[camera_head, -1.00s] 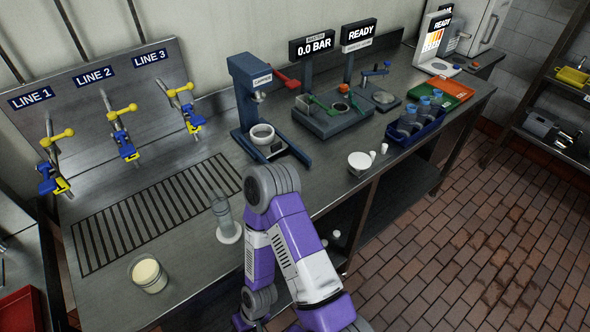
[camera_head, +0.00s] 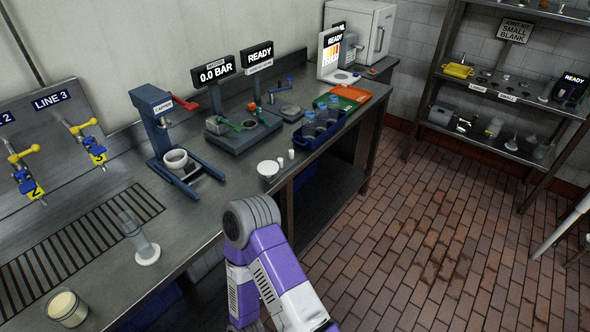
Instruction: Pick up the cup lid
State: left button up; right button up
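A white cup or ring (camera_head: 176,159) sits under the blue capper (camera_head: 155,118). A clear cup with pale contents (camera_head: 67,308) stands at the lower left; no lid shows on it. One of my purple arms rises from the bottom, its upper joint in front of the counter edge.
A clear cylinder on a white base (camera_head: 139,241) stands near the drain grate (camera_head: 75,240). A blue crate of bottles (camera_head: 318,130) and an orange tray (camera_head: 352,93) are further along the counter. Shelves (camera_head: 500,150) stand at right. The brick floor (camera_head: 420,240) between is clear.

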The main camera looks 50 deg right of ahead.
aim_at(267, 167)
jog(key=z, duration=2.85)
jog(key=k, duration=0.9)
jog(key=u, duration=1)
jog(key=i, duration=1)
jog(key=z, duration=1.2)
jog(key=i, duration=1.55)
jog(key=u, duration=0.9)
